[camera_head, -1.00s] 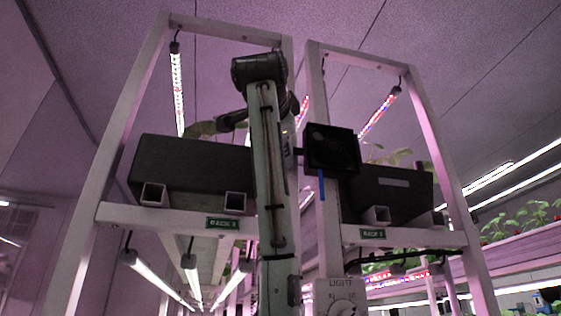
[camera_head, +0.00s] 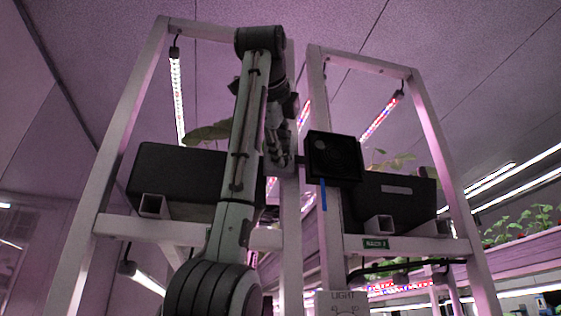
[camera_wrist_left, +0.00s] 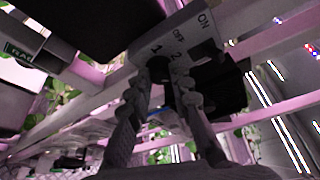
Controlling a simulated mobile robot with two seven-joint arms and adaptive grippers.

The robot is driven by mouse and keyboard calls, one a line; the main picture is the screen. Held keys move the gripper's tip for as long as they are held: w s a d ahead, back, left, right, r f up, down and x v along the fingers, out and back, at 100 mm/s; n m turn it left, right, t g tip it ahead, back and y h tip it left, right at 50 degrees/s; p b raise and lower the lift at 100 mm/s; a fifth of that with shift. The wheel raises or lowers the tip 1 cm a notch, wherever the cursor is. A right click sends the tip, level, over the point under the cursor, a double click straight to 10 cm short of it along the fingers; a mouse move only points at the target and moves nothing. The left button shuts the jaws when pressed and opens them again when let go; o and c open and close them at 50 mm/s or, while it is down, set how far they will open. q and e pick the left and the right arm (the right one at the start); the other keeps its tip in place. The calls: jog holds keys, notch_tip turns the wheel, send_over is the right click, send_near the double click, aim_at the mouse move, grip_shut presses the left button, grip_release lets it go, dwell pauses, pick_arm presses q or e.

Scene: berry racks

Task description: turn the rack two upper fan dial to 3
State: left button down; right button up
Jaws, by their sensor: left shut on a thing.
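A black square fan (camera_head: 333,158) is mounted on the left post of the right-hand rack, with a blue strip (camera_head: 323,195) hanging below it. A pale control box (camera_head: 289,168) is beside the fan, partly behind my left gripper (camera_head: 281,155). In the left wrist view the box (camera_wrist_left: 206,50) carries the marks ON, 1 and 2 and a smaller unclear word. My left gripper (camera_wrist_left: 167,80) has its fingers close together at the box face, shut on the dial. My right gripper is not in view.
A second control box marked LIGHT (camera_head: 343,296) is lower on the same post. Dark planters (camera_head: 185,172) stand on both racks, and a green label (camera_head: 376,244) is on the right rack's crossbar. Light bars (camera_head: 177,95) hang overhead.

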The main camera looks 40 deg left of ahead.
pick_arm(q)
jog(key=shift+m+g, duration=0.3)
jog(key=shift+m, duration=0.1)
dwell(0.4)
jog(key=c, duration=1.4)
grip_release()
jog(key=shift+d, duration=0.1)
jog(key=shift+o, duration=0.2)
jog(key=v, duration=1.2)
